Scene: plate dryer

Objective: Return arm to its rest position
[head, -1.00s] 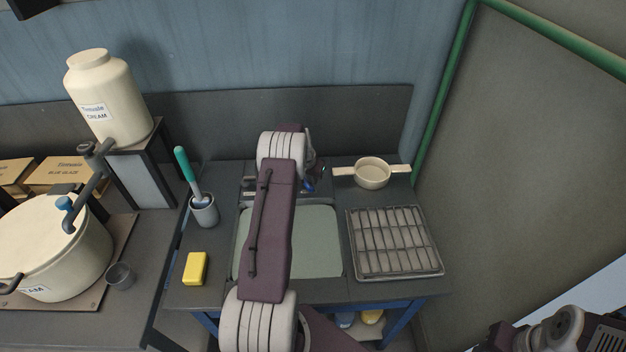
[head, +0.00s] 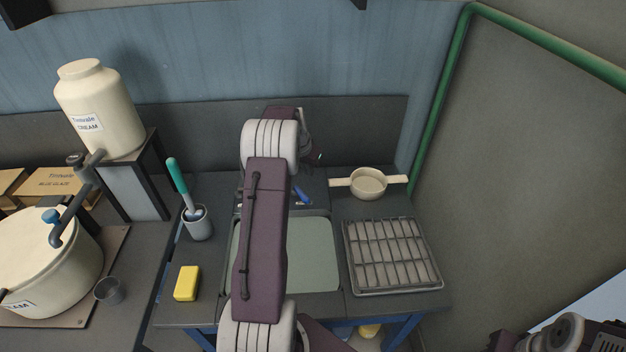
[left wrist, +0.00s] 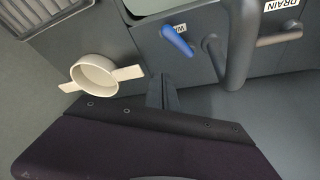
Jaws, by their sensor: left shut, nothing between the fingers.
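My left arm spans the middle of the head view, over the sink (head: 318,255). Its gripper (head: 318,156) is at the far end, behind the sink and partly hidden by my own arm. In the left wrist view the gripper fingers (left wrist: 162,92) are together, with nothing held. My right arm shows only in part at the lower right corner of the head view, and its gripper cannot be seen.
A cream two-handled bowl (head: 368,183) stands right of my gripper, behind a wire rack (head: 392,255). A blue tap lever (head: 302,196) is behind the sink. A yellow sponge (head: 187,283) and brush cup (head: 197,223) are left. A cream pot (head: 45,255) stands further left.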

